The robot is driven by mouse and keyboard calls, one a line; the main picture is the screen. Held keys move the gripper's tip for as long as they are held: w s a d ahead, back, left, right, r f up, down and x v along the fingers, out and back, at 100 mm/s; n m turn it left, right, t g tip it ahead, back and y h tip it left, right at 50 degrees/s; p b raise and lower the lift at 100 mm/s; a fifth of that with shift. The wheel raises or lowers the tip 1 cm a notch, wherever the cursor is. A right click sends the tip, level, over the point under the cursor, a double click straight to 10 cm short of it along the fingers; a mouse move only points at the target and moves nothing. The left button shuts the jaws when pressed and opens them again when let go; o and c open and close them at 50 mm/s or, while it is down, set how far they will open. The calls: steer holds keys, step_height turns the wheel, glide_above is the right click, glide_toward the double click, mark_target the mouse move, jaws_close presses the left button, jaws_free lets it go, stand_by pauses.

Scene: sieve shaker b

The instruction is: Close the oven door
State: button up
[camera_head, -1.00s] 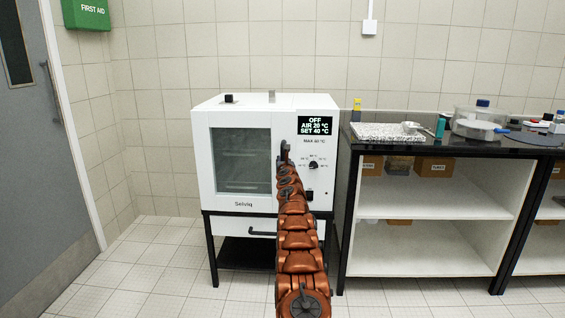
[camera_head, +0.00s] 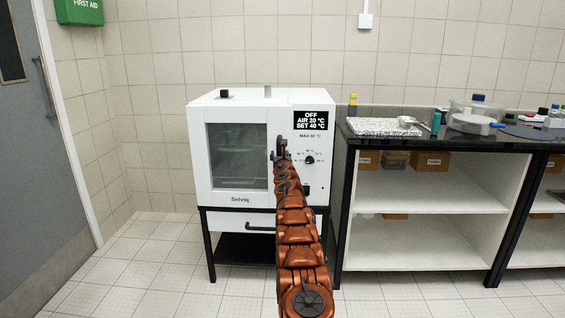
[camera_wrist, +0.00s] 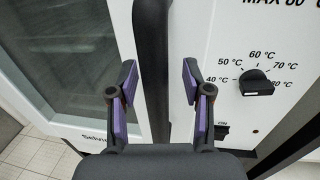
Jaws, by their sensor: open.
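The oven is a white cabinet (camera_head: 222,97) on a black stand. Its white-framed door with a dark glass window (camera_head: 238,155) is at the left of its front and looks nearly flush; I cannot tell if a small gap remains. In the wrist view the window (camera_wrist: 70,50) is at left. My gripper (camera_wrist: 157,80) is open, with its purple-padded fingers on either side of the dark vertical door handle (camera_wrist: 152,40). It does not visibly clamp the handle. In the head view my arm hides part of the oven front, and my gripper (camera_head: 280,150) is small there.
The control panel with a black knob (camera_head: 309,160) is just right of the handle; the knob (camera_wrist: 256,82) is close to my right finger. A drawer (camera_head: 240,222) is below. A black-topped bench (camera_head: 440,142) stands at right. Floor (camera_head: 130,260) at left is clear.

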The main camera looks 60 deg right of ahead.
steer(key=shift+s+a, duration=0.15)
steer(key=v, duration=0.6)
steer(key=shift+s+a, duration=0.25)
steer(key=shift+s, duration=0.05)
stand_by(0.8)
steer(key=shift+f, duration=0.15)
stand_by(0.5)
